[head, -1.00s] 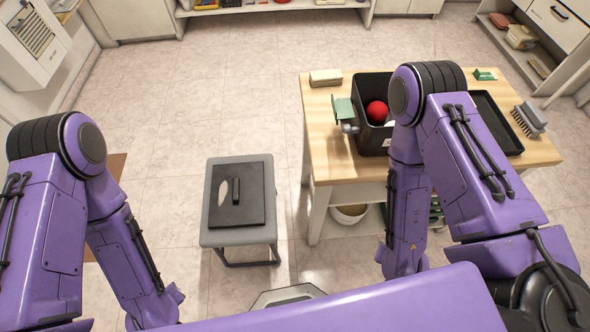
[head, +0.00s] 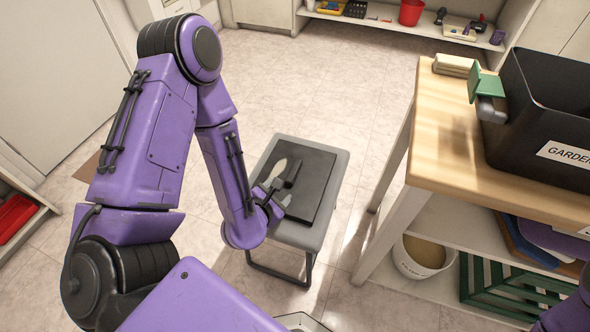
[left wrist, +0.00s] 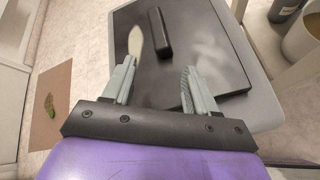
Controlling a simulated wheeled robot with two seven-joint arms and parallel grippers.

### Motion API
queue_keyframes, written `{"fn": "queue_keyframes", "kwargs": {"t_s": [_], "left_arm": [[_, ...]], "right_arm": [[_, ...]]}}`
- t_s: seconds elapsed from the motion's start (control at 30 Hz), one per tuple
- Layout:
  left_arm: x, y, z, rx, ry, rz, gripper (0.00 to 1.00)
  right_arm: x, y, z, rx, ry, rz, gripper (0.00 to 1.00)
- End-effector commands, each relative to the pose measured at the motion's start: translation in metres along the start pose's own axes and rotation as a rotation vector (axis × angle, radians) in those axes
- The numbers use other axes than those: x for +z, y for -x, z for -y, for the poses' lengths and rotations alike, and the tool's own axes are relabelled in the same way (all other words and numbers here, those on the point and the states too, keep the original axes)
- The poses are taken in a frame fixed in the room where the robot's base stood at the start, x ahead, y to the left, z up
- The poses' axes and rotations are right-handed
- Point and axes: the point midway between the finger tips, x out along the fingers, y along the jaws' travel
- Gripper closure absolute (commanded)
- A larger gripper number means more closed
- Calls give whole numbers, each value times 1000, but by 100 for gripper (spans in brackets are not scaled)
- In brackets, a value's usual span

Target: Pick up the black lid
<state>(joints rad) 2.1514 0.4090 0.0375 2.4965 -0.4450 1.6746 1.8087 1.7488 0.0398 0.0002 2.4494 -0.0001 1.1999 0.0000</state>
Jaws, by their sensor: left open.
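The black lid (head: 318,192) is a flat square with a raised bar handle (head: 293,173). It lies on the grey stool (head: 337,188), with a pale oval patch beside the handle. In the left wrist view the lid (left wrist: 205,50) fills the upper middle, and its handle (left wrist: 159,33) stands just beyond my fingertips. My left gripper (left wrist: 158,70) is open and empty over the lid's near side, one finger on each side of the handle's line. In the head view my left gripper (head: 276,196) partly covers the lid's left edge. My right gripper is out of view.
A wooden table (head: 438,130) stands right of the stool, bearing a black bin (head: 530,120) labelled "GARDEN". Open floor (head: 320,75) lies behind the stool.

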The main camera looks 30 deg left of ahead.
Motion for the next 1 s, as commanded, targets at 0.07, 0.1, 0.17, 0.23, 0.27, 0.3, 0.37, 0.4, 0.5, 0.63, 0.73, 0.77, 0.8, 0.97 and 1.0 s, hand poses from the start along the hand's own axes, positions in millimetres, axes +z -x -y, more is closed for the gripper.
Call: {"fn": "queue_keyframes", "kwargs": {"t_s": [0.07, 0.1, 0.17, 0.23, 0.27, 0.3, 0.37, 0.4, 0.5, 0.63, 0.73, 0.77, 0.8, 0.97, 1.0], "left_arm": [[-11, -24, 9, 28, 243, 69, 43], [-8, -28, 8, 33, 342, 98, 43], [-4, -31, 7, 37, 453, 129, 43], [0, -34, 5, 39, 528, 153, 43], [2, -38, 4, 39, 544, 158, 43], [3, -44, 3, 40, 557, 163, 43], [6, -56, 1, 40, 559, 164, 43], [8, -62, 0, 40, 558, 162, 43], [11, -76, -2, 39, 556, 159, 43], [13, -91, -4, 38, 554, 159, 43], [16, -110, -7, 39, 551, 159, 43], [18, -116, -8, 39, 551, 159, 43], [18, -122, -8, 38, 551, 158, 43], [20, -134, -9, 37, 553, 155, 43], [20, -133, -9, 37, 553, 155, 43]], "right_arm": [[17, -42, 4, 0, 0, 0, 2], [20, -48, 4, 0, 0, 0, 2], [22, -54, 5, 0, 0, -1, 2], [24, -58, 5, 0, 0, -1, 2], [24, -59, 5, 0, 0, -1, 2], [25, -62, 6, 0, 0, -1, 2], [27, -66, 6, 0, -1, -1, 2], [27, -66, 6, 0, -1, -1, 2], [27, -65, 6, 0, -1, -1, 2], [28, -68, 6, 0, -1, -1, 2], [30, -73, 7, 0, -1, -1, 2], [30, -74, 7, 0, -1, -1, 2], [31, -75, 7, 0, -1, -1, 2], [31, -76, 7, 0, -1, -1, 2], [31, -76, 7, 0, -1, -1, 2]]}}
